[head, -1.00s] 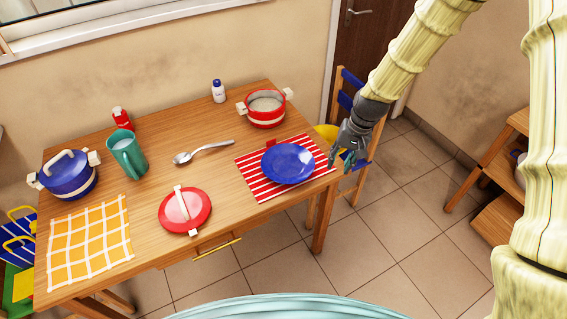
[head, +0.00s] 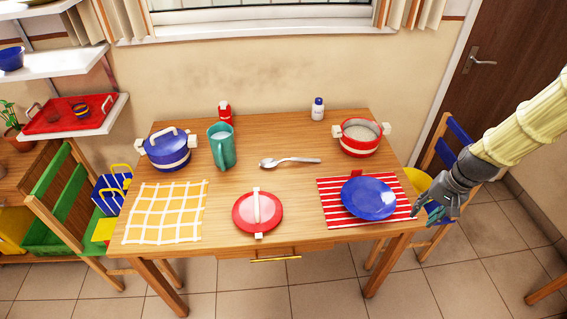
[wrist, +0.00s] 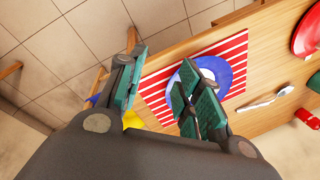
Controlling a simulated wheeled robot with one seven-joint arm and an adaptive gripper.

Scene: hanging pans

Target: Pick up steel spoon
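The steel spoon (head: 290,161) lies on the wooden table, its bowl to the left and its handle to the right, between the teal pitcher (head: 222,147) and the red pot (head: 360,138). It also shows in the wrist view (wrist: 270,97), beyond the blue plate. My gripper (head: 430,212) is at the table's right edge, beside the striped mat and well to the right of the spoon. In the wrist view its fingers (wrist: 155,90) are spread apart with nothing between them.
A blue plate (head: 368,198) sits on a red striped mat (head: 330,208). A red lid (head: 257,213), a yellow checked cloth (head: 165,212), a blue pot (head: 167,150) and two small bottles stand around. Chairs flank the table. The tabletop around the spoon is clear.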

